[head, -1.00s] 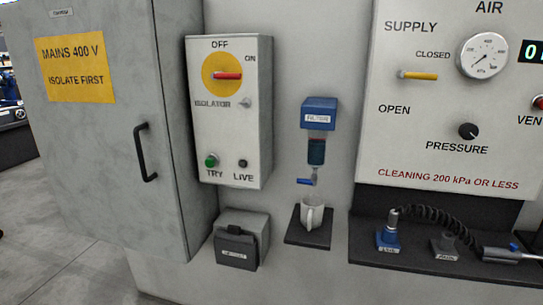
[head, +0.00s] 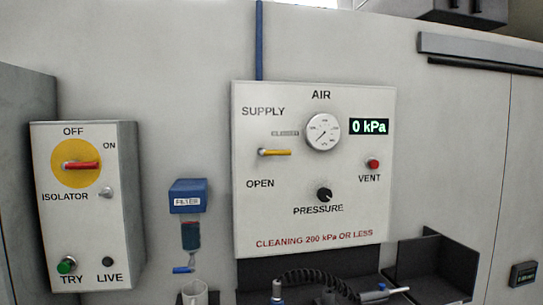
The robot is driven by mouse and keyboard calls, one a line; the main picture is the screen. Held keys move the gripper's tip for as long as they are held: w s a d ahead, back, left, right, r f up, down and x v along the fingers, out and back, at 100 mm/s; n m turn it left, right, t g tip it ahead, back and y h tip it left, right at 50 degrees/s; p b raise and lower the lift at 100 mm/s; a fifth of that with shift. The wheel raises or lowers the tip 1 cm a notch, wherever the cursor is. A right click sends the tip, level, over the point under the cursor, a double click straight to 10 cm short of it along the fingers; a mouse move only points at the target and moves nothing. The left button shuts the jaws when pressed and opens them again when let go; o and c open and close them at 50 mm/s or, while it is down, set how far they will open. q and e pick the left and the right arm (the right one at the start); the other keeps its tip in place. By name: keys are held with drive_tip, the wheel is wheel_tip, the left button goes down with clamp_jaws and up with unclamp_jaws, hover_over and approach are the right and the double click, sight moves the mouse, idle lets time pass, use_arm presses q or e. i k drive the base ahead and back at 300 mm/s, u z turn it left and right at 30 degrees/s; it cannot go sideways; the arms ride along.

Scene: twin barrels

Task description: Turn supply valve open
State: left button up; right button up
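The supply valve (head: 275,152) is a yellow lever on the white air panel (head: 345,215). Its handle lies horizontally, pointing right from its pivot. The word CLOSED is above it and OPEN is below it. The pressure gauge (head: 322,132) is to its right, and the green display (head: 369,126) reads 0 kPa. Neither of my grippers shows in the head view.
The isolator box (head: 88,215) with a red handle (head: 82,165) is at the left. A coiled hose (head: 315,277) lies below. The wall in front of the panel is unobstructed.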

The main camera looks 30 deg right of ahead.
sight(262, 153)
drive_tip(key=k, duration=0.5)
drive_tip(key=z, duration=0.85)
drive_tip(key=i, duration=0.35)
drive_tip(key=z, duration=0.85)
drive_tip(key=i, duration=0.8)
drive_tip(key=z, duration=0.2)
